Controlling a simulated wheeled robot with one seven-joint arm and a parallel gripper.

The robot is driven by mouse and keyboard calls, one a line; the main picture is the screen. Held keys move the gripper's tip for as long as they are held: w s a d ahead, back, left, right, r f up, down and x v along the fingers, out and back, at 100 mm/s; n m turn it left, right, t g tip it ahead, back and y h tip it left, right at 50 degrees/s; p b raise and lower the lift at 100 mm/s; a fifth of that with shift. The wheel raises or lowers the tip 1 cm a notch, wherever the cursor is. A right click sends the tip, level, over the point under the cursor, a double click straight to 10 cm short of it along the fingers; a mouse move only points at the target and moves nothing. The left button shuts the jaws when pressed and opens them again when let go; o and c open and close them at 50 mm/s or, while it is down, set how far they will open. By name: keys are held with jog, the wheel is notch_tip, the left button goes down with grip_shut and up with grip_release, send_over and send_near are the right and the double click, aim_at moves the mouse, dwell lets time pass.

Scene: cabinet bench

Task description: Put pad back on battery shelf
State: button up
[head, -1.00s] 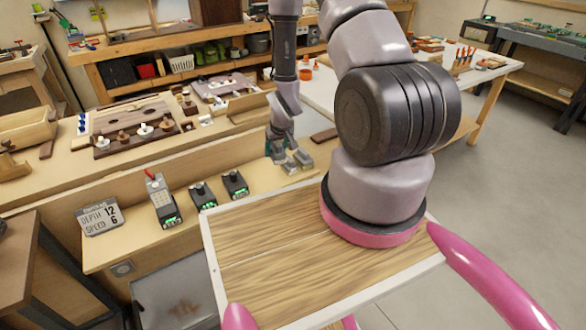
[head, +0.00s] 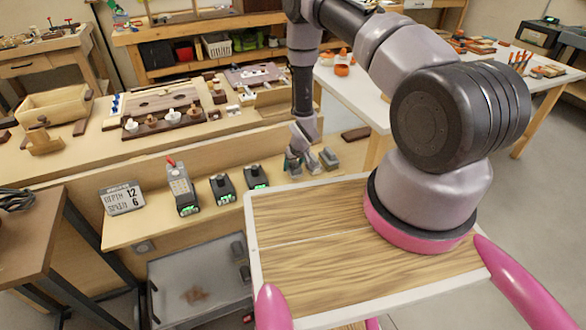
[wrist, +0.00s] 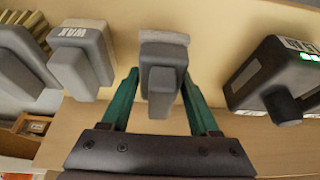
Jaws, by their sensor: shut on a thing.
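My gripper (head: 296,157) is at the right end of the battery shelf (head: 150,230), just left of two similar grey pads. In the wrist view, the green fingers of my gripper (wrist: 162,98) are on either side of a grey pad (wrist: 163,78) with a paler face, and are shut on it. The pad is at or very near the shelf surface; contact is unclear. A grey pad marked WAX (wrist: 78,62) is left of it, with another grey pad (wrist: 25,55) further left. In the head view, the held pad is partly hidden by my gripper.
A dark battery unit with green lights (wrist: 275,80) is right of the held pad in the wrist view. Several such units and a DEPTH/SPEED sign (head: 122,197) line the shelf. A grey tray (head: 195,290) is below. A wooden board (head: 330,240) fills the front.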

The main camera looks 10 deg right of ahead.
jog(key=shift+f, duration=0.75)
jog(key=shift+f, duration=0.1)
jog(key=o, duration=1.3)
jog(key=shift+r, duration=0.2)
jog(key=v, duration=1.2)
